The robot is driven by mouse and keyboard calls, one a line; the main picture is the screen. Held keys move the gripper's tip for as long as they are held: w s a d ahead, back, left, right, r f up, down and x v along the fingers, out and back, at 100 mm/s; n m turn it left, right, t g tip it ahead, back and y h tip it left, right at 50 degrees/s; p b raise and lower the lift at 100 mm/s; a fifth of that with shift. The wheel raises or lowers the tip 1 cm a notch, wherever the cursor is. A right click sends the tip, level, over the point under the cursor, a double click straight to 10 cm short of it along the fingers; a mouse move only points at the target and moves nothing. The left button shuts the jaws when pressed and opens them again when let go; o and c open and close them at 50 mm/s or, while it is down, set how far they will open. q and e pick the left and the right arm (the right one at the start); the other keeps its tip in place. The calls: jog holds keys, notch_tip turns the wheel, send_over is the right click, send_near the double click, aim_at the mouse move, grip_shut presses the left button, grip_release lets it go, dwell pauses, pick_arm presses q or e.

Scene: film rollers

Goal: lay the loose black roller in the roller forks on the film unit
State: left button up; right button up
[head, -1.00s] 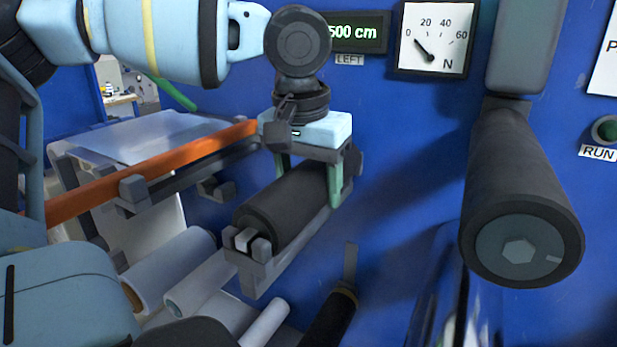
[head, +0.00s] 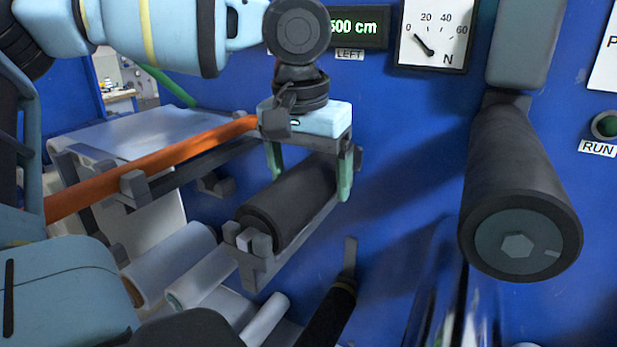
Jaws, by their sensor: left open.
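The black roller (head: 290,203) lies in the roller forks (head: 258,262) on the blue film unit (head: 405,165). Its near end sits at the front fork; its far end is partly hidden by my gripper. My left gripper (head: 310,180) is above the roller's far half. It is open, with one green finger on each side of the roller, the tips close to it. I cannot tell if the fingers touch it. My right gripper does not show.
A large dark roller (head: 515,180) juts out at right. An orange bar (head: 150,165) runs at left. Pale rollers (head: 170,262) and a dark rod (head: 330,315) lie below the forks. A force dial (head: 433,37) and length display (head: 358,28) are on the panel.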

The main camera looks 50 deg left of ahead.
pick_arm(q)
jog(key=r, duration=0.4)
jog(key=s+r, duration=0.1)
jog(key=r, duration=0.2)
jog(key=shift+d, duration=0.15)
jog(key=shift+f, duration=0.15)
